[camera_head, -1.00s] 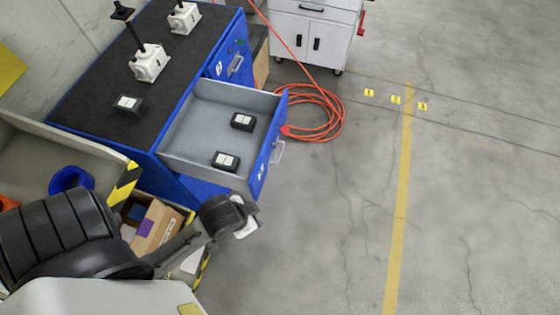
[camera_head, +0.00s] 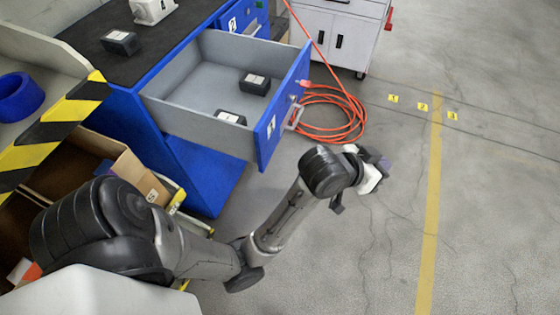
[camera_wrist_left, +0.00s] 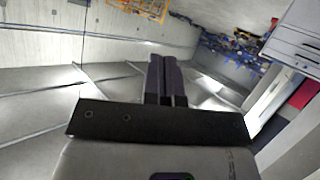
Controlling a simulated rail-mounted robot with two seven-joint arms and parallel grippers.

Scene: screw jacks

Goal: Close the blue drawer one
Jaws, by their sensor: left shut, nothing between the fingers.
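The blue drawer (camera_head: 272,134) is pulled out of the blue workbench (camera_head: 180,150). It has a grey interior, a blue front with a small white label, and a handle (camera_head: 294,118) on its outer face. Two black boxes with white labels, one farther back (camera_head: 254,84) and one nearer (camera_head: 231,117), lie inside it. My left gripper (camera_head: 381,168) is over the floor to the right of the drawer front, apart from the handle. Its fingers are together and empty in the left wrist view (camera_wrist_left: 165,75). My right gripper is not in view.
Another blue drawer front (camera_head: 242,17) is shut behind the open one. A coiled orange cable (camera_head: 340,118) lies on the floor beyond the drawer. A white cabinet (camera_head: 338,35) stands at the back. Open cardboard boxes (camera_head: 140,175) stand at lower left.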

